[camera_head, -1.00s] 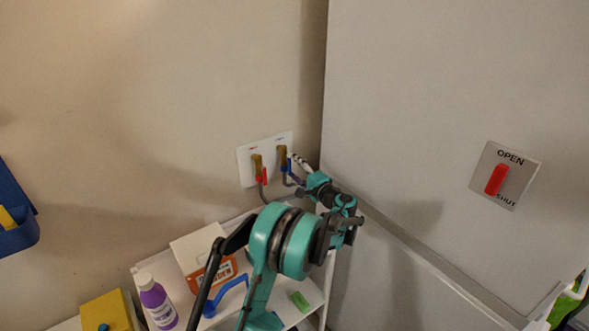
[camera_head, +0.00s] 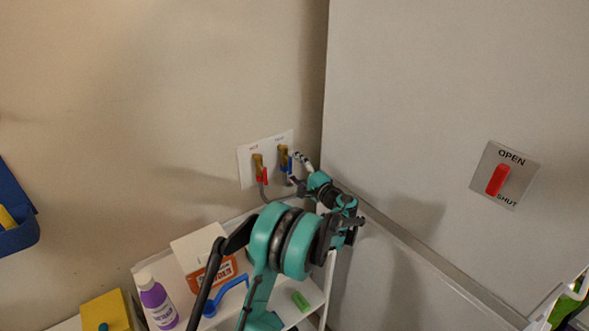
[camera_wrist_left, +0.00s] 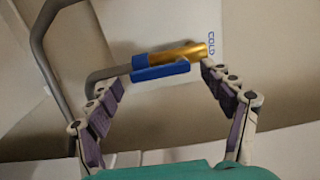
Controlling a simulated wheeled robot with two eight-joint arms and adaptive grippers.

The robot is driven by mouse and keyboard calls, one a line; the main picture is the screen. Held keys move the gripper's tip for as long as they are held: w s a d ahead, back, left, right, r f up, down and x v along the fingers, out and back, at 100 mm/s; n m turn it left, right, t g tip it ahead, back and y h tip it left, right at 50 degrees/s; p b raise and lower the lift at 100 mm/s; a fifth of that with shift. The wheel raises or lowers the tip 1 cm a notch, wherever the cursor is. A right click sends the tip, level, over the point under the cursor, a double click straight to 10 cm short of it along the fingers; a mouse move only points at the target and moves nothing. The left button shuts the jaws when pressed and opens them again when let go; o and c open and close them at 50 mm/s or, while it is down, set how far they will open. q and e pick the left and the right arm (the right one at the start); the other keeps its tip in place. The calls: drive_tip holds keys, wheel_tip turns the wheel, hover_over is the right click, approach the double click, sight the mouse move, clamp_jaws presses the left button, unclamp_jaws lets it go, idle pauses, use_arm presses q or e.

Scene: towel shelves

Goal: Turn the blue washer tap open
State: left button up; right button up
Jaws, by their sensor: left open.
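The blue washer tap (camera_head: 284,166), a brass valve with a blue handle, sits under the COLD label on a white wall plate (camera_head: 247,176). In the left wrist view its blue handle (camera_wrist_left: 160,72) lies beside the brass body, and a grey hose leads off left. My left gripper (camera_head: 297,174) is at the tap from the right. In the left wrist view the left gripper (camera_wrist_left: 162,76) is open, with fingertips on either side of the handle; I cannot tell whether they touch it. The fingers partly hide the tap in the head view. My right gripper is not in view.
A red-handled tap (camera_head: 261,173) is close left of the blue one. Below stands a white shelf (camera_head: 312,286) with a box (camera_head: 195,249), a purple bottle (camera_head: 157,301) and a green block (camera_head: 300,300). A grey panel with a red lever (camera_head: 497,180) is at right.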

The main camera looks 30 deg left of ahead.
use_arm(q)
drive_tip(key=v, duration=1.2)
drive_tip(key=shift+s, duration=0.15)
